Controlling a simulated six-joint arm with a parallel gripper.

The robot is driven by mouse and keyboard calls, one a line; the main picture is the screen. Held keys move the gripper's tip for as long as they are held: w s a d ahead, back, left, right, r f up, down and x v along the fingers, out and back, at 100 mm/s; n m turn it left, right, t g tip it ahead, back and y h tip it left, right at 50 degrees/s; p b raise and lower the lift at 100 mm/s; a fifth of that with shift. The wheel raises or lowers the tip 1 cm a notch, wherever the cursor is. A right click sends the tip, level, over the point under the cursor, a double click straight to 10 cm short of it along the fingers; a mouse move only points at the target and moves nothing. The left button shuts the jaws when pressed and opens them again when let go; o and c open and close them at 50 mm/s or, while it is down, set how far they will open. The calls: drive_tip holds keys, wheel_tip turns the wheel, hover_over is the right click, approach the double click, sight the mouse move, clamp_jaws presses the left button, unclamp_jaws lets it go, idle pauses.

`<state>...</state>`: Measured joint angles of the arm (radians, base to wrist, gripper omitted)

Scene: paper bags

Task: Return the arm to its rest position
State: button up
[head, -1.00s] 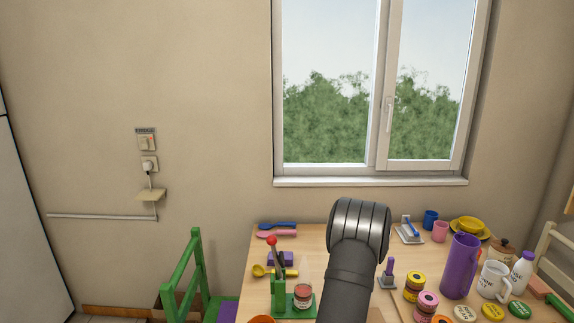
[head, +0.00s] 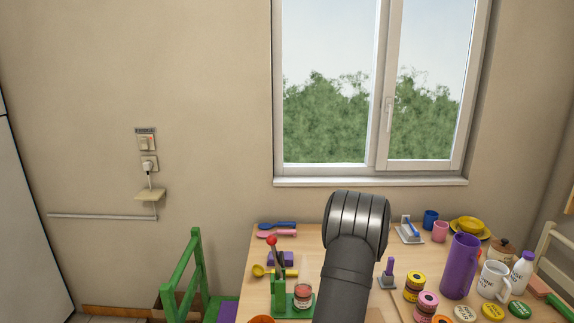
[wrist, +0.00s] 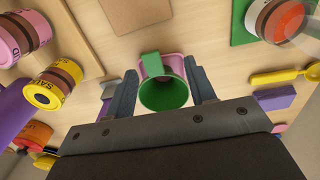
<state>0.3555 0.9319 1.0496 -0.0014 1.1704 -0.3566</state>
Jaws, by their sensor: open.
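My gripper (wrist: 160,68) shows in the wrist view with its two dark fingers spread apart, one on each side of the picture's middle. In the head view my arm rises in the middle over the table (head: 262,243), and my gripper is hidden there.
On the right of the table stand a purple jug (head: 460,266), a white mug (head: 493,280), a white bottle (head: 522,272) and several labelled jars. A green chair (head: 182,280) stands left.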

drive_tip(key=s+a+r, duration=0.4)
drive_tip(key=s+a, duration=0.7)
drive_tip(key=shift+s+r, duration=0.2)
drive_tip(key=shift+r, duration=0.15)
idle(0.9)
drive_tip(key=shift+o, duration=0.9)
drive_tip(key=o, duration=0.9)
drive_tip(key=r, duration=0.2)
drive_tip(key=d+r, duration=0.1)
drive_tip(key=r, duration=0.3)
drive_tip(key=shift+w+d+r, duration=0.3)
drive_tip(key=shift+d+r, duration=0.1)
wheel_tip(320, 180, down, 10)
drive_tip(key=shift+r, duration=0.2)
drive_tip(key=shift+r, duration=0.1)
